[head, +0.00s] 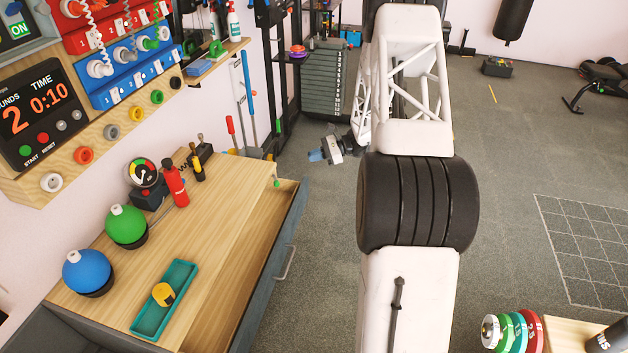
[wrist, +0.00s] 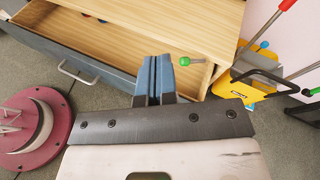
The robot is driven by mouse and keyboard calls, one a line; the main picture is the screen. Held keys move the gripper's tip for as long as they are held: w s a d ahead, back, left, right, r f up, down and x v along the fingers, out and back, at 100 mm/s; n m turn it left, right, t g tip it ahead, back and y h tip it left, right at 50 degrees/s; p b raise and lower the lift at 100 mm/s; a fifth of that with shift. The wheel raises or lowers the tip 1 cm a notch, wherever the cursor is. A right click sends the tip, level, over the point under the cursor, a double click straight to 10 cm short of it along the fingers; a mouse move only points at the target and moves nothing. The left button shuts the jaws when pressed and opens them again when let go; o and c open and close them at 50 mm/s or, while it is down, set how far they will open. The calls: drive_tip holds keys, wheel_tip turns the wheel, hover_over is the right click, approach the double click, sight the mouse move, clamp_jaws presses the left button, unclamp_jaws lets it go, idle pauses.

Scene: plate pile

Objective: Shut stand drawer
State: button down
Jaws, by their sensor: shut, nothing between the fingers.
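The stand drawer (head: 270,270) is pulled out from the right side of the wooden stand (head: 215,240) in the head view. Its blue-grey front has a pale handle (head: 285,263). My gripper (head: 316,155) is just beyond the drawer's far end in the head view. Its blue fingers (wrist: 155,65) are together and empty, overlapping the drawer's right end in the wrist view. Whether they touch it cannot be told.
A green-tipped peg (wrist: 185,61) sticks out near the fingers. A yellow holder with bars (wrist: 240,85) stands right of the drawer. A red round base (wrist: 35,130) is on the floor at left. A teal tray (head: 180,275) lies on the stand.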

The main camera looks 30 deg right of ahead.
drive_tip(key=d+f+m+t, duration=0.3)
drive_tip(key=d+f, duration=0.4)
drive_tip(key=f, duration=0.3)
drive_tip(key=d+f+m+t+h, duration=0.1)
drive_tip(key=d+f+m+t, duration=0.3)
drive_tip(key=d+f, duration=0.4)
wheel_tip(320, 180, down, 4)
drive_tip(key=shift+d+r, duration=0.2)
drive_tip(key=x, duration=1.4)
drive_tip(key=x, duration=1.2)
drive_tip(key=shift+r, duration=0.1)
